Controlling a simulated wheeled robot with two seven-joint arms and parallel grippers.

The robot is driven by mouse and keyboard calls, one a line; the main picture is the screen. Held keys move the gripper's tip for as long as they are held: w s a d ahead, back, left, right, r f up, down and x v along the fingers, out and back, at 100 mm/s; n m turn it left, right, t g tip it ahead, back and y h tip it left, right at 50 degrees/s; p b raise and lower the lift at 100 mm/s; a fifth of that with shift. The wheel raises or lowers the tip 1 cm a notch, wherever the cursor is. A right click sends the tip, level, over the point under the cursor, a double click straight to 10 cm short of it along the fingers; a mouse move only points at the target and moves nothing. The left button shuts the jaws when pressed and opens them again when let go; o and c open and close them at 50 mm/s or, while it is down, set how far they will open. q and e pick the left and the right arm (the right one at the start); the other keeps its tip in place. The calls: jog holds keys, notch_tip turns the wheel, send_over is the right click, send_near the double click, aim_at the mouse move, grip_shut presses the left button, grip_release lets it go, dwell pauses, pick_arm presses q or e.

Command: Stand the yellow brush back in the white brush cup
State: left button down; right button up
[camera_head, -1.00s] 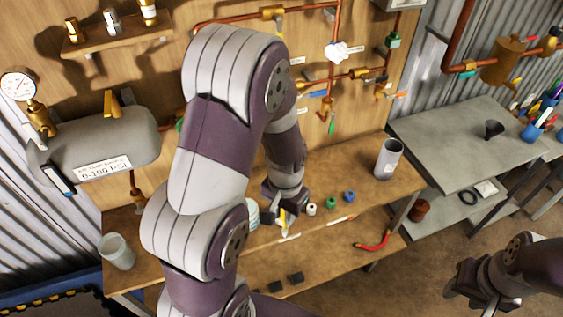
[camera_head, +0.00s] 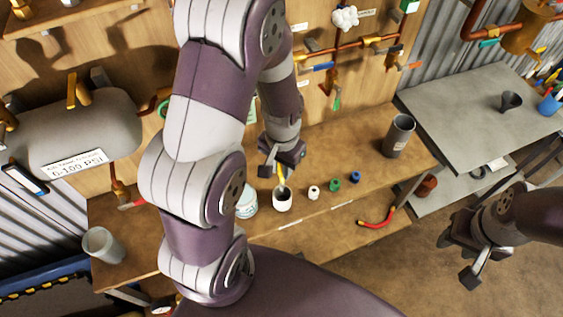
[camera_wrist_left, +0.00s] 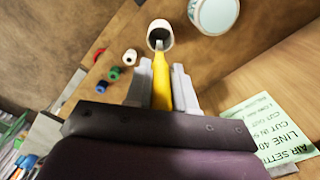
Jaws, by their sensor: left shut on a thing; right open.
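My left gripper (camera_head: 281,166) is shut on the yellow brush (camera_wrist_left: 161,82) and holds it above the wooden bench. The brush also shows in the head view (camera_head: 279,174), just over the white brush cup (camera_head: 283,201). In the left wrist view the brush's far end reaches the near rim of the cup (camera_wrist_left: 160,33), whose dark opening faces up. I cannot tell how far the tip is inside the cup. My right gripper (camera_head: 465,262) is open and empty at the right, over the floor.
A white tub (camera_head: 246,205) stands close left of the cup. A white spool (camera_head: 313,192), a green one (camera_head: 334,185) and a blue one (camera_head: 354,178) stand to the right. A grey cylinder (camera_head: 398,136) stands farther right, a grey cup (camera_head: 102,245) at the left.

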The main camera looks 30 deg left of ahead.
aim_at(281, 183)
pick_arm(q)
jog(key=f+b, duration=0.1)
jog(key=f, duration=0.2)
jog(key=shift+w+a+b, duration=0.2)
jog(key=shift+w+b, duration=0.15)
notch_tip(281, 183, down, 6)
jog(key=b, duration=0.4)
jog(key=shift+s, duration=0.1)
jog(key=shift+s+d+f+b, duration=0.1)
jog(key=shift+f+b, duration=0.3)
jog(key=shift+b, duration=0.05)
jog(key=c, duration=0.9)
grip_release()
jog(key=shift+o, duration=0.2)
jog(key=shift+r, duration=0.15)
notch_tip(281, 183, up, 12)
jog(key=shift+r, duration=0.25)
